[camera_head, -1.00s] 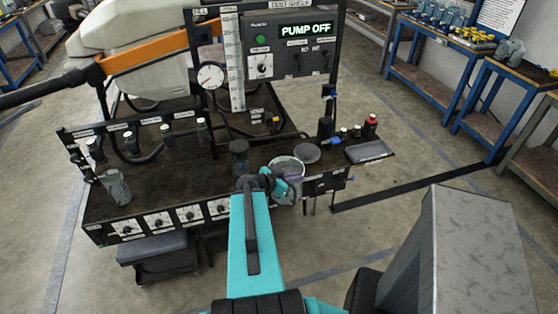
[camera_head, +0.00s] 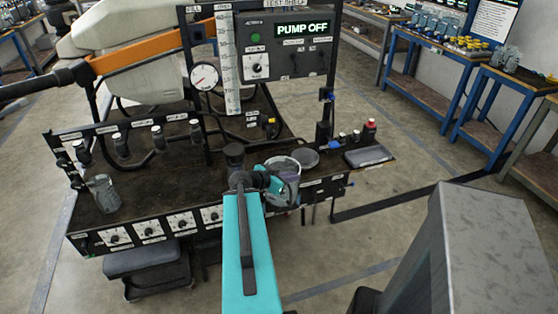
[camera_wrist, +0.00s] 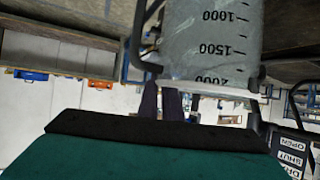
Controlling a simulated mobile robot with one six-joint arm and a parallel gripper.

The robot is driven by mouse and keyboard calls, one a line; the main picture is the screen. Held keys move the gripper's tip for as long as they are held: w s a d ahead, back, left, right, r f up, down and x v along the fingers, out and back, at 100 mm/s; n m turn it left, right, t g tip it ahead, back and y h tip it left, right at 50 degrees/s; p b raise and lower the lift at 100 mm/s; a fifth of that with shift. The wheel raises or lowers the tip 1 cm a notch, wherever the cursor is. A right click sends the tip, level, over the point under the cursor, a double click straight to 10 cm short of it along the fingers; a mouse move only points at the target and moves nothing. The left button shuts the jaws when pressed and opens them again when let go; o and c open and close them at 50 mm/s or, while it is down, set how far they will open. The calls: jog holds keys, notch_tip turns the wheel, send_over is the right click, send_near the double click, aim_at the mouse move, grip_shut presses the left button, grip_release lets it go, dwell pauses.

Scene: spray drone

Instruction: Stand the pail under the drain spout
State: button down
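The pail (camera_head: 284,197) is a pale grey open vessel in front of the bench's right half in the head view. In the wrist view the pail (camera_wrist: 210,42) is large, with black marks reading 1000, 1500 and 2000. My gripper (camera_head: 288,178) is at its rim. In the wrist view the two dark fingers of my gripper (camera_wrist: 162,100) are close together by the pail's edge and look shut on it. What lies between them is mostly hidden, and I cannot tell whether the pail rests on anything. I cannot make out the drain spout.
The dark bench (camera_head: 150,190) has a row of knobs along its front. A grey jug (camera_head: 104,194) stands at its left. A dark round jar (camera_head: 234,158) and a flat grey disc (camera_head: 305,158) are near the pail. The panel (camera_head: 290,45) reads PUMP OFF.

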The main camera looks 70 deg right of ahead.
jog(key=shift+w+d+f+b, duration=0.1)
jog(key=shift+f+b, duration=0.05)
jog(key=shift+b, duration=0.4)
jog(key=w+d+p, duration=0.3)
jog(key=w+d, duration=0.4)
jog(key=d, duration=0.2)
jog(key=shift+w+d+p, duration=0.25)
jog(key=shift+p, duration=0.05)
jog(key=shift+w+d+f+p, duration=0.3)
jog(key=shift+w+d+p, duration=0.25)
jog(key=shift+d, duration=0.1)
jog(key=shift+w+d+f+p, duration=0.3)
jog(key=shift+w+d+p, duration=0.2)
jog(key=shift+d, duration=0.15)
jog(key=shift+f, duration=0.15)
jog(key=c, duration=1.9)
grip_release()
jog(key=shift+c, duration=0.2)
jog(key=shift+r, duration=0.2)
